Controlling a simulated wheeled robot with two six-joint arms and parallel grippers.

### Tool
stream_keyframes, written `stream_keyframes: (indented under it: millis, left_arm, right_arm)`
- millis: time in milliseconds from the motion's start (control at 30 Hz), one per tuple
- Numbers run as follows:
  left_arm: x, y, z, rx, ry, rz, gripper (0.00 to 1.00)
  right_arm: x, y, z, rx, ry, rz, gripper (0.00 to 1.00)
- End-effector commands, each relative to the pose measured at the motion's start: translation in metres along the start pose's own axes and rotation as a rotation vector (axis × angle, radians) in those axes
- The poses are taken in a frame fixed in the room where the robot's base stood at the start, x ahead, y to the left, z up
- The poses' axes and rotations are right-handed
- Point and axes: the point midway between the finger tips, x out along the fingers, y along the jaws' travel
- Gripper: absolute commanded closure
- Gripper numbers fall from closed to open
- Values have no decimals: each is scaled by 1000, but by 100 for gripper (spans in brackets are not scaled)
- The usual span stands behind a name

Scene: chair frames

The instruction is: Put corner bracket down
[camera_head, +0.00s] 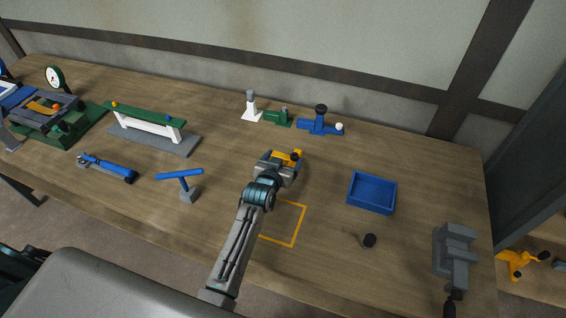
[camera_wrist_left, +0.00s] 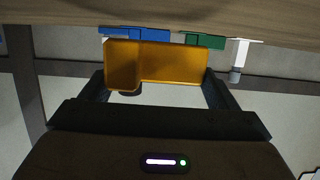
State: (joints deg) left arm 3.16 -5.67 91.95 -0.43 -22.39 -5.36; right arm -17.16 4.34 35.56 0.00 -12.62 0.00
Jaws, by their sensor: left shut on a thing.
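The corner bracket (camera_wrist_left: 158,65) is an orange-yellow L-shaped piece with a dark round part under it. In the left wrist view it sits between the two dark fingers of my left gripper (camera_wrist_left: 160,92). In the head view my left gripper (camera_head: 280,165) is shut on the bracket (camera_head: 288,156) over the middle of the table; its fingers hide part of the bracket. I cannot tell the exact height above the wood. A yellow square outline (camera_head: 299,223) is marked on the table, partly hidden behind my left arm. My right gripper is not in view.
A blue tray (camera_head: 371,208) and a small black knob (camera_head: 369,240) lie to the right, with a grey vise (camera_head: 454,254) beyond. Blue (camera_head: 320,124), green (camera_head: 277,118) and white (camera_head: 251,110) fixtures stand behind. A blue T-shaped tool (camera_head: 180,174) is at left.

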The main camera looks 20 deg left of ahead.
Motion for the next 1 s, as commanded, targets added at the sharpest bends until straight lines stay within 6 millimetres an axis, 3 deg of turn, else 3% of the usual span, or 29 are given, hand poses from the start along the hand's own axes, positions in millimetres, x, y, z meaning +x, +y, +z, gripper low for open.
stream_keyframes:
  millis: [600, 633, 700, 1000]
  left_arm:
    - [3, 0, 12, -1, -2, 0, 48]
    - [3, 0, 14, 0, -5, 0, 15]
    - [3, 0, 15, -1, -7, 1, 1]
    - [1, 1, 15, -2, -13, 1, 0]
  right_arm:
    - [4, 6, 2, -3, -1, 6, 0]
    - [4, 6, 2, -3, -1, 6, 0]
    - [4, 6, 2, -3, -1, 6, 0]
    - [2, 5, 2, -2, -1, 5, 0]
